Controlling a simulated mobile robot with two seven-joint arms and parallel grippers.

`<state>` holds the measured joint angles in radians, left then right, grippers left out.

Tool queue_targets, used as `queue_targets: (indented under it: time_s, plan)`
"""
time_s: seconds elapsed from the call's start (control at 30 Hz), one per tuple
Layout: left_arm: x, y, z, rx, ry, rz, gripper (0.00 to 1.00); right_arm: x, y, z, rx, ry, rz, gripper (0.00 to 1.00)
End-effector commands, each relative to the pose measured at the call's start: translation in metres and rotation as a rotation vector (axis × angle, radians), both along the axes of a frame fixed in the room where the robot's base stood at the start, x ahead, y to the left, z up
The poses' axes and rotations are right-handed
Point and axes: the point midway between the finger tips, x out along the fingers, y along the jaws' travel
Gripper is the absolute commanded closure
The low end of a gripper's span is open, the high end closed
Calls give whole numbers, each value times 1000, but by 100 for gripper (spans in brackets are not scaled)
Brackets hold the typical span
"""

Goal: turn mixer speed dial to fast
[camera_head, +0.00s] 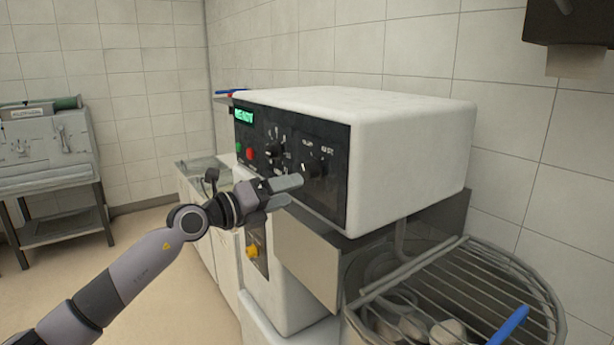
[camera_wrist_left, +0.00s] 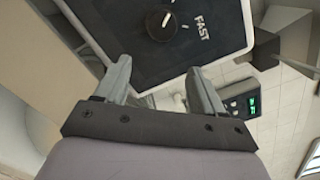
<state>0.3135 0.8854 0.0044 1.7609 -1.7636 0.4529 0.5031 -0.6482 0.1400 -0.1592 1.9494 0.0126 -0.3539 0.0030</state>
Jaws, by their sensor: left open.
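The mixer's white head has a black control panel (camera_head: 340,196) facing left. The speed dial (camera_head: 313,169) is a round black knob near the panel's right end, with small white lettering above it. In the left wrist view the dial (camera_wrist_left: 160,25) bears a white pointer mark, and the word FAST (camera_wrist_left: 202,27) is printed beside it; the pointer is not aimed straight at that word. My left gripper (camera_head: 293,191) is open and empty in front of the panel, near the dial. In the wrist view its fingers (camera_wrist_left: 160,76) are apart, with the dial beyond the tips, not between them.
Another knob (camera_head: 273,150), a red button (camera_head: 250,154) and a green display (camera_head: 243,116) share the panel. Below right is a wire bowl guard (camera_head: 470,290) with a blue handle (camera_head: 507,328). A yellow knob (camera_head: 252,251) sits lower on the mixer. Open floor lies left.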

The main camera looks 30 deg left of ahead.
Motion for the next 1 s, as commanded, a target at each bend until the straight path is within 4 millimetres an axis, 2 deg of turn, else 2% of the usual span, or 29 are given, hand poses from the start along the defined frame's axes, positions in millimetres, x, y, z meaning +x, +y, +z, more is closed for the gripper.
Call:
queue_targets:
  time_s: [0.1, 0.23, 0.37, 0.8, 1.0]
  plan:
    - [3, 16, 16, 88, -15, 43, 31, 0, 0, -3, 0, 0, 0, 55]
    - [6, 21, 21, 113, -19, 59, 31, 0, 0, -2, 0, 0, 0, 55]
    - [15, 18, 22, 111, -19, 59, 31, 0, 0, 1, 0, 0, 0, 55]
    - [63, 3, 21, 110, -20, 57, 31, 0, 0, 8, 0, 0, 0, 55]
    - [71, 0, 21, 112, -19, 57, 31, 0, 0, 9, 0, 1, 0, 55]
